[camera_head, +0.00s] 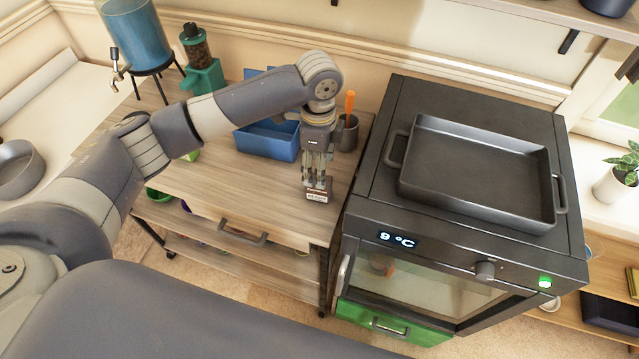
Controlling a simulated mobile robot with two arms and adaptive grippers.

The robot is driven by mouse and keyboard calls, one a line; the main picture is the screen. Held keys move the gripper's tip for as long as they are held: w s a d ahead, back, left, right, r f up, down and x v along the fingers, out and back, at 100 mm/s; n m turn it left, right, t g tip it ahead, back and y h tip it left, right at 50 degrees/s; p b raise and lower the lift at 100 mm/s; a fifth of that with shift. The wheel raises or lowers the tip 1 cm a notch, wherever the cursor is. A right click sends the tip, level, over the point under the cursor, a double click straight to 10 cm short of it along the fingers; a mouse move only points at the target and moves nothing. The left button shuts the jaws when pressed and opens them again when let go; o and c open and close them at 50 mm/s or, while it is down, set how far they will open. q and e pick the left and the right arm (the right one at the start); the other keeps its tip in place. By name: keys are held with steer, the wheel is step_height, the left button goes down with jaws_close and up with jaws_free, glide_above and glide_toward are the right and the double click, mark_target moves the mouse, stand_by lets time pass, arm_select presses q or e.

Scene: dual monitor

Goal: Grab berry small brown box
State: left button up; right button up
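A small dark red-brown box (317,195) with a pale label is near the front edge of the wooden cart top. My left gripper (318,182) points straight down, with its fingertips at the top of the box. The fingers overlap the box in this view, so I cannot tell whether they grip it or only stand around it, or whether the box rests on the wood. My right gripper is not in view.
A blue bin (268,142) and a grey cup (347,133) with an orange-handled tool stand behind the gripper. A black oven (375,170) bearing a dark tray (420,190) stands close on the right. The wooden top (235,185) left of the box is clear.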

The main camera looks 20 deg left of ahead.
arm_select(q)
steer(key=shift+s+f, duration=0.1)
steer(key=shift+f, duration=0.55)
step_height(320, 180, down, 4)
steer(key=shift+s+d+f+p, duration=0.15)
steer(key=shift+f+p, duration=0.1)
steer(key=shift+p, duration=0.5)
steer(key=shift+f, duration=0.3)
steer(key=shift+c, duration=1)
steer(key=c, duration=0.9)
steer(key=shift+c, duration=0.3)
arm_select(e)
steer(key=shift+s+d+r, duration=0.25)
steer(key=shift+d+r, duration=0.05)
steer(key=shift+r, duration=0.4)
